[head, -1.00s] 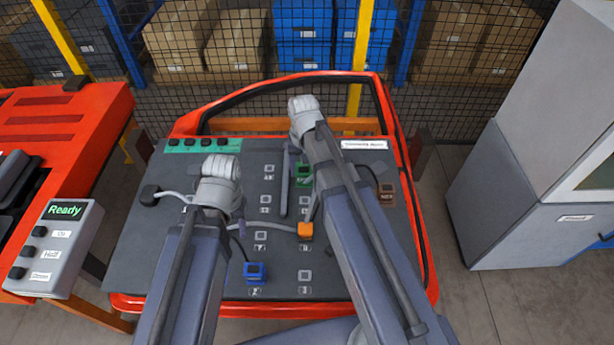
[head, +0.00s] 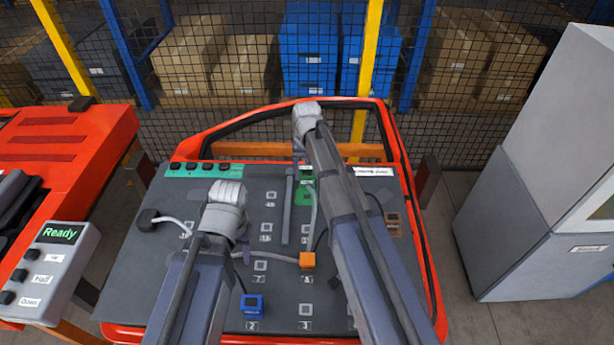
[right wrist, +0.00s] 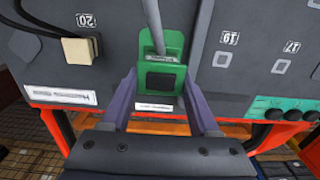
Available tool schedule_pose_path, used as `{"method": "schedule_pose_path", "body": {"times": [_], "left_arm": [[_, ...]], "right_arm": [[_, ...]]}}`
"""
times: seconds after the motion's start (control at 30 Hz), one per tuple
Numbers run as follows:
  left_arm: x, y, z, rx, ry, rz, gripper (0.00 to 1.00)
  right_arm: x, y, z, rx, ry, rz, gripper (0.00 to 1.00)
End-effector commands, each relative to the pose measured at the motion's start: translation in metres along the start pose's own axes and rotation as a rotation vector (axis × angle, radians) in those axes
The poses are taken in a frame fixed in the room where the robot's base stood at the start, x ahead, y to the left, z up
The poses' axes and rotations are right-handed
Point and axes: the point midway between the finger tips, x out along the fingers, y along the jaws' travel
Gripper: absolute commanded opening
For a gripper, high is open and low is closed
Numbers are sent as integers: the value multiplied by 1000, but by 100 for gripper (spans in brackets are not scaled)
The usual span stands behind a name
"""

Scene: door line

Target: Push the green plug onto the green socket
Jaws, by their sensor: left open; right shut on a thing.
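The green plug (right wrist: 160,82) is a block with a dark square face, between the two purple fingers of my right gripper (right wrist: 159,90) in the right wrist view. A grey cable (right wrist: 153,25) leads away from it. The green socket (right wrist: 172,42) appears as a green plate behind the plug on the dark panel. The two overlap, so I cannot tell how far the plug is seated. In the head view the green parts (head: 304,192) lie beside my right forearm, which partly hides them. My left gripper (head: 243,256) hangs open and empty over the panel, mostly hidden by its arm.
The dark panel (head: 270,215) in a red door frame carries a blue block (head: 252,305), an orange block (head: 307,261) and a brown one (head: 392,223). A grey cable runs near the orange block. A beige block (right wrist: 78,50) shows in the wrist view. A control box (head: 50,262) stands left.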

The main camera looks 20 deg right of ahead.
Motion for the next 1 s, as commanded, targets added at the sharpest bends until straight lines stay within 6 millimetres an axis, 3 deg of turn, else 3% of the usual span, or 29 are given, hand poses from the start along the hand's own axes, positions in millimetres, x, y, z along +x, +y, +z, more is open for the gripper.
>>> {"method": "schedule_pose_path", "body": {"times": [0.03, 0.3, 1.0], "left_arm": [[14, 1, -1, 0, 0, 0, 50], [34, 3, -2, 0, 0, 0, 50], [38, 4, -2, 0, 0, 0, 50]], "right_arm": [[14, 0, 0, 0, 0, 0, 0], [35, 2, 0, -1, 0, 0, 0], [39, 2, 0, -1, 0, 0, 0]]}}
